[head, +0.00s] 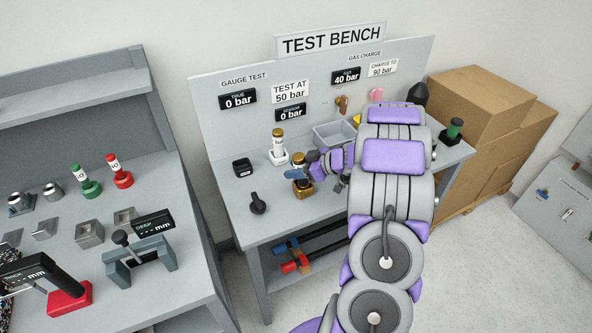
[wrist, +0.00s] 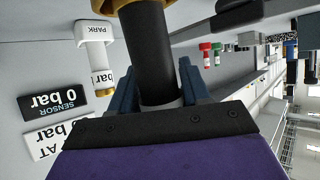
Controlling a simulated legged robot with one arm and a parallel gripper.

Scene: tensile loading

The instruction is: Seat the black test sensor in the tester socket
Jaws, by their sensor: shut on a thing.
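My gripper (head: 305,172) is over the front middle of the test bench, its blue fingers closed around the black test sensor (wrist: 152,50). The sensor's brass top (head: 299,158) shows above the fingers in the head view. In the wrist view its black body and a pale band show between the fingers (wrist: 160,90). A brass block (head: 302,187), apparently the tester socket, is just below the gripper. A brass rim (wrist: 118,6) shows at the sensor's far end in the wrist view. The sensor looks in line with the block, but I cannot tell whether it is fully seated.
A white sensor (head: 278,143) stands in the PARK holder close by on the left. A black holder (head: 242,167) and black knob (head: 258,204) are further left. A grey bin (head: 334,134) stands behind. Displays (head: 290,113) are on the back panel; the sensor display reads 0 bar.

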